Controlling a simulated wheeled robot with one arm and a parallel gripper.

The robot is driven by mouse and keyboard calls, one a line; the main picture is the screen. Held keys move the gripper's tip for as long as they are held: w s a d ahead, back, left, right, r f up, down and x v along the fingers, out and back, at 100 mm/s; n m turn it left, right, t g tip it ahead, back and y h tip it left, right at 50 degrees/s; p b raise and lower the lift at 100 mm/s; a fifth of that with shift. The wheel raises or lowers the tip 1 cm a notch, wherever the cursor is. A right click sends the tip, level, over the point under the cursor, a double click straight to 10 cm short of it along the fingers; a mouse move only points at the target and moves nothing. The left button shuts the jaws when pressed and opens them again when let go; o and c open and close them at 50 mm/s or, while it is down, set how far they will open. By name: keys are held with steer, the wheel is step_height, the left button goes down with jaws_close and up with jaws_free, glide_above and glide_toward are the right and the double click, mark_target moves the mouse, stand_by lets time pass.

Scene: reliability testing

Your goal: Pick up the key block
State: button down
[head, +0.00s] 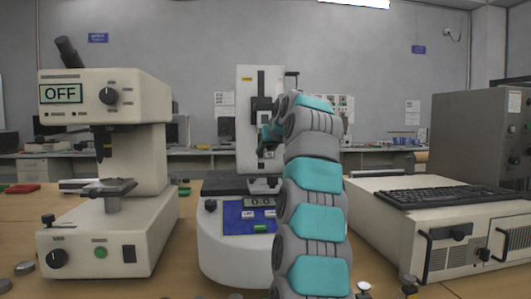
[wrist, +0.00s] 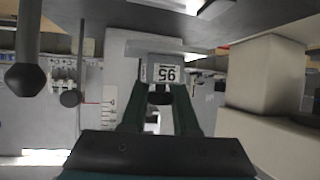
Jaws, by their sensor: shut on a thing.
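In the wrist view, my gripper (wrist: 160,93) is shut on a small grey block, the key block (wrist: 166,73). The block has a white label that reads "95" upside down in this picture. The two dark green fingers rise from the lower part of the picture and meet the block's near side. In the head view, my arm covers most of the gripper. The block cannot be made out there.
A microscope-like tester (head: 105,110) with an "OFF" display stands at left. A tester with a tall column and blue panel (head: 247,218) is in the middle, partly behind my arm. A keyboard (head: 440,196) lies on a cream machine (head: 480,240) at right. Knobs lie along the table's front.

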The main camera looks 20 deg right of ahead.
steer(key=s+a+b, duration=0.1)
steer(key=s+b, duration=0.5)
steer(key=s, duration=1.2)
steer(key=shift+a+r, duration=0.3)
steer(key=shift+r, duration=0.1)
